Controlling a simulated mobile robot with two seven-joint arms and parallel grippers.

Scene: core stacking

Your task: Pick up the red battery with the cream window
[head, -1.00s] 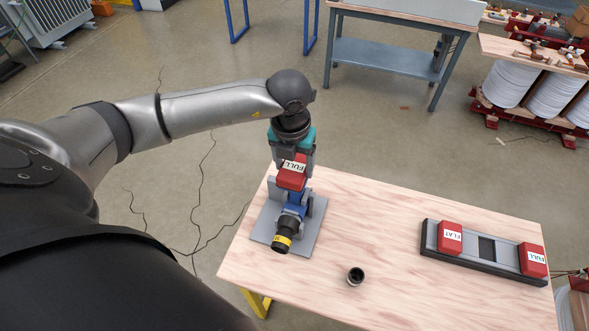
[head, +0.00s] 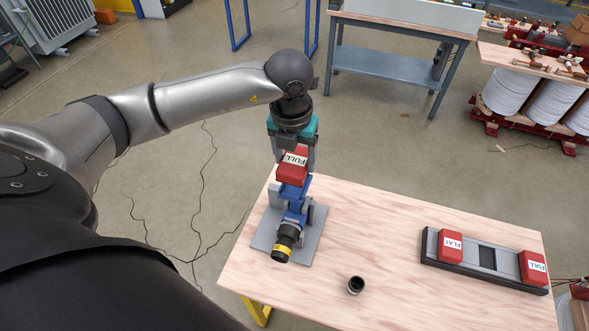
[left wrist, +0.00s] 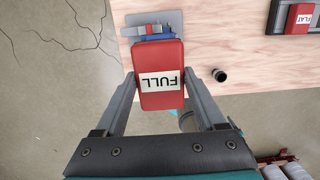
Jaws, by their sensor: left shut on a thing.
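My left gripper (head: 293,167) is shut on a red battery (head: 291,171) with a pale label reading FULL. In the left wrist view the same battery (left wrist: 160,60) sits between the two fingers. Beneath it is a blue power tool (head: 298,203) with a black and yellow nose, in a grey holder plate (head: 308,240). More blue body shows under the battery; I cannot tell whether they still touch. Two other red batteries, a FLAT one (head: 450,245) and a FULL one (head: 533,268), sit at the right. My right gripper is not in view.
The grey and black battery rack (head: 505,264) on the right has an open middle slot. A small dark cup-like part (head: 356,285) stands on the wooden table (head: 390,220). The table between holder and rack is otherwise clear. A blue-grey workbench (head: 390,60) stands behind.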

